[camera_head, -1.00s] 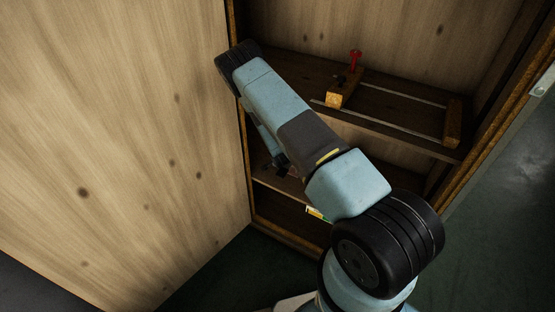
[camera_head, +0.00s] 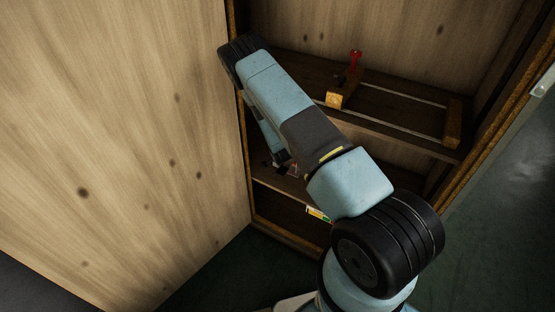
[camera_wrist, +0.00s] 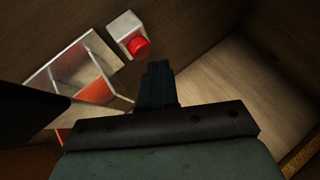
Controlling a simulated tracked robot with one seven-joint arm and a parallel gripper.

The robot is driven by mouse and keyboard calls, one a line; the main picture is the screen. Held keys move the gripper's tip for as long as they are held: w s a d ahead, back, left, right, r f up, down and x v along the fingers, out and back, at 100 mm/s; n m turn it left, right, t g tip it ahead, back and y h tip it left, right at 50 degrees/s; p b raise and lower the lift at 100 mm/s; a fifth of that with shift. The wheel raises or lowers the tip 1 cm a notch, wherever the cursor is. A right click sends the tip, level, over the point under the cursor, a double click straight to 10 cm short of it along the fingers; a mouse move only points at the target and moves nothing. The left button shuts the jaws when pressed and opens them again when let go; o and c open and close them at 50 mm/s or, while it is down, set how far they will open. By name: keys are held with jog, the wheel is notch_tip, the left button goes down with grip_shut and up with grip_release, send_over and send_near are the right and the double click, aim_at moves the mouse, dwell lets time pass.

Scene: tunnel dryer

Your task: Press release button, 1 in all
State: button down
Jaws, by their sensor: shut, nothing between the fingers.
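A red round button (camera_wrist: 138,47) sits on a small pale box (camera_wrist: 124,29) in the wrist view, on a dark wooden surface. My gripper (camera_wrist: 158,68) is shut and empty, its fingertips just right of and below the button in the picture. A small gap shows between fingertips and button, so I see no contact there. In the head view the end of my arm reaches into the wooden cabinet. The button cannot be made out clearly there.
A metal bracket (camera_wrist: 72,68) with an orange-red part stands left of the button. In the head view, a red-handled clamp (camera_head: 354,62) sits on the upper shelf (camera_head: 395,112). A large open wooden door (camera_head: 110,140) stands left of the cabinet. A colored label (camera_head: 317,214) shows lower down.

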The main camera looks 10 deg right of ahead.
jog(key=shift+r, duration=2.55)
